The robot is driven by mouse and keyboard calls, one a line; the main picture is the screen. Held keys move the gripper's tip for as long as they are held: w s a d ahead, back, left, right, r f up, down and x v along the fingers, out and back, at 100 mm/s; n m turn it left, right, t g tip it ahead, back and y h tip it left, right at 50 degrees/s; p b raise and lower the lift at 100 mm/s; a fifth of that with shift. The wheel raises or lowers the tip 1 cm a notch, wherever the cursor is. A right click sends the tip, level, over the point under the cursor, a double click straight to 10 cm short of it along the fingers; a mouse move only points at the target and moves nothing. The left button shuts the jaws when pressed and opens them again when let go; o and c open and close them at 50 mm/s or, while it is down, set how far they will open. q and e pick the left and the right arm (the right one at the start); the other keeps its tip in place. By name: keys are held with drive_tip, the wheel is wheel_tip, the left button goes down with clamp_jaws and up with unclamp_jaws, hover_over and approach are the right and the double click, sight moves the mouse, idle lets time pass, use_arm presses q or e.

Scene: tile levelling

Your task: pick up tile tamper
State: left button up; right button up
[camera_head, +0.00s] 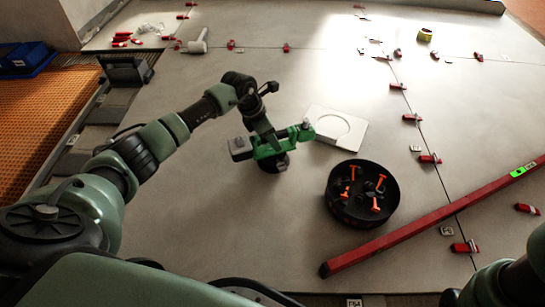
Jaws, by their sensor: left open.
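The tile tamper (283,144) appears to be the green tool with a grey block at its left end and a dark round base. It stands on the pale tiled floor, left of the white square plate with a ring (352,144). My left gripper (268,141) is over the middle of the green body, and its jaws are open. The wrist and the tool's body partly hide the fingers, so I cannot tell whether they touch it. Only part of my right arm shows at the lower right; its gripper is not in view.
A black round tub (336,205) with orange-handled tools stands right of the tamper. Several red wedges and clips sit along the tile joints.

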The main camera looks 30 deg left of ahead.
use_arm(q)
drive_tip(key=shift+r, duration=0.1)
drive_tip(key=shift+f, duration=0.25)
idle(0.5)
clamp_jaws()
drive_tip(key=shift+w+r, duration=0.1)
